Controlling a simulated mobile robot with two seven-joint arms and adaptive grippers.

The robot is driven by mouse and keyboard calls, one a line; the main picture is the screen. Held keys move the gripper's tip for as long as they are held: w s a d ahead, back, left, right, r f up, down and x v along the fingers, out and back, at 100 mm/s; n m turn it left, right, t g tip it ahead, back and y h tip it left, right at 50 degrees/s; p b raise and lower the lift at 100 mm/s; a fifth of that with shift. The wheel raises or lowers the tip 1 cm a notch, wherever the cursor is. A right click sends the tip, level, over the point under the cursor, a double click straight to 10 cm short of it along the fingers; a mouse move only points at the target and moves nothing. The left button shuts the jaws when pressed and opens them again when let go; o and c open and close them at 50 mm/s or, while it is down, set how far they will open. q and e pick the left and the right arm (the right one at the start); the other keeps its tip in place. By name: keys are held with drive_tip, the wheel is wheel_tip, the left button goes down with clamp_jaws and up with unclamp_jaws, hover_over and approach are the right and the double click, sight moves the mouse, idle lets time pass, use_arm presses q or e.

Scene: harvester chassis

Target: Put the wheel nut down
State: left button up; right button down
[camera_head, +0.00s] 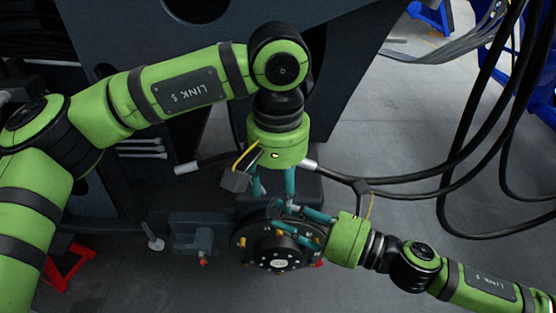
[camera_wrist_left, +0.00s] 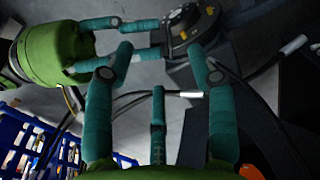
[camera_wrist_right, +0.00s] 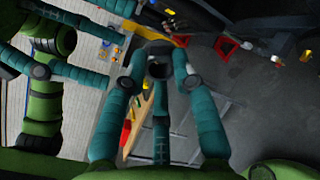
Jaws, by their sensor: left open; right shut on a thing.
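The black wheel hub (camera_head: 278,252) with yellow and red bits around its face sits low in the middle of the head view. Part of it shows in the left wrist view (camera_wrist_left: 188,28). My right gripper (camera_head: 292,226) has its fingers in front of the hub's upper face. In the right wrist view its fingertips (camera_wrist_right: 158,62) close on a small dark ring-like piece, seemingly the wheel nut (camera_wrist_right: 158,70). The nut is not distinguishable in the head view. My left gripper (camera_head: 275,190) points down above the hub. Its fingers are spread and empty in the left wrist view (camera_wrist_left: 158,50).
A dark chassis (camera_head: 140,40) fills the back left. A grey block (camera_head: 190,236) stands left of the hub. Thick black cables (camera_head: 440,190) with pale ends run on the right. A red stand (camera_head: 68,265) is at lower left.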

sight(276, 210)
use_arm(q)
drive_tip(key=shift+f, duration=2.05)
drive_tip(key=shift+c, duration=0.4)
clamp_jaws()
use_arm(e)
drive_tip(key=c, duration=0.9)
unclamp_jaws()
